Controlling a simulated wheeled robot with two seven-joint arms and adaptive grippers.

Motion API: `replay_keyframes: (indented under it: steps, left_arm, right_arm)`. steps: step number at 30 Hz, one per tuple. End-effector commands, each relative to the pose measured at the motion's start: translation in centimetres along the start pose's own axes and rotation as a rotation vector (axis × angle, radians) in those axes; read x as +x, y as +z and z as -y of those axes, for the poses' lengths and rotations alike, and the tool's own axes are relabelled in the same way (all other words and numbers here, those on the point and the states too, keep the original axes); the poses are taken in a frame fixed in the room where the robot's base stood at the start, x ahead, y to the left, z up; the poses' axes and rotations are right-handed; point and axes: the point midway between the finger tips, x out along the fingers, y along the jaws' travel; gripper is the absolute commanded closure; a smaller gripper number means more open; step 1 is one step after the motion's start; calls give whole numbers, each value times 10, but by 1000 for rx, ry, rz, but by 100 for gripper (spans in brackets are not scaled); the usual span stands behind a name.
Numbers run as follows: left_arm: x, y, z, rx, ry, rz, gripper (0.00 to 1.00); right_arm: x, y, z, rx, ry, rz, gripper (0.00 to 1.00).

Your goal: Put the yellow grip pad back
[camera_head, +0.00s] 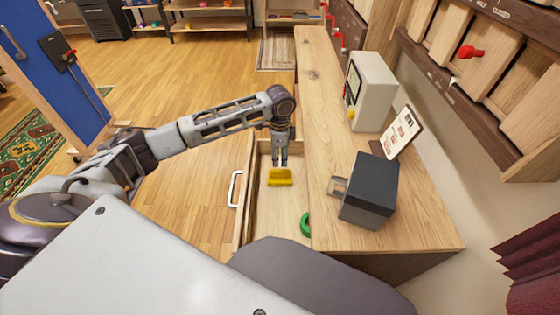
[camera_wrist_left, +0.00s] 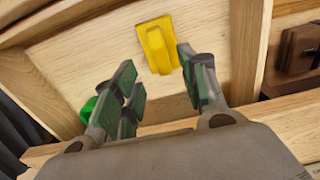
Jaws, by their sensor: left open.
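The yellow grip pad (camera_head: 280,177) lies on the floor of an open wooden drawer (camera_head: 290,205). My left gripper (camera_head: 280,162) reaches down into the drawer area, just beyond the pad in the head view. In the left wrist view the gripper (camera_wrist_left: 160,88) is open, with its green-padded fingers apart and nothing between them. The yellow grip pad (camera_wrist_left: 157,46) shows just past the fingertips there, close to the right finger; I cannot tell whether they touch. My right gripper is not in view.
A green ring (camera_head: 305,224) lies in the drawer near its right side, partly hidden. A wooden counter (camera_head: 325,150) runs along the right, bearing a dark box (camera_head: 370,190), a tilted card (camera_head: 398,133) and a pale machine (camera_head: 372,95). The drawer handle (camera_head: 234,188) faces left.

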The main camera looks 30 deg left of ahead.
Motion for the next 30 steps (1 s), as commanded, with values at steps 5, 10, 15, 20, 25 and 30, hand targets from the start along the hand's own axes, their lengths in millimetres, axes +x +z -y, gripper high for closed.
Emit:
replay_keyframes:
  steps: [5, 10, 15, 20, 25, 30]
  left_arm:
    - [-18, 0, 0, 0, -1, 0, 57]
    - [-24, 0, 0, 0, 0, 1, 57]
    - [-24, 0, 0, 0, 0, 1, 57]
    - [-24, 0, 0, 0, 0, 1, 57]
    - [-24, 0, 0, 0, 0, 1, 57]
    - [-23, 2, 3, -13, -1, -6, 57]
  right_arm:
    - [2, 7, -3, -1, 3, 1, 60]
    - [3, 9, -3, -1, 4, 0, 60]
    - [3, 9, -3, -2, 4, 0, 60]
    - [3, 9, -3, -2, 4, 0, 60]
    - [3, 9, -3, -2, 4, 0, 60]
    - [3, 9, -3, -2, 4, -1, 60]
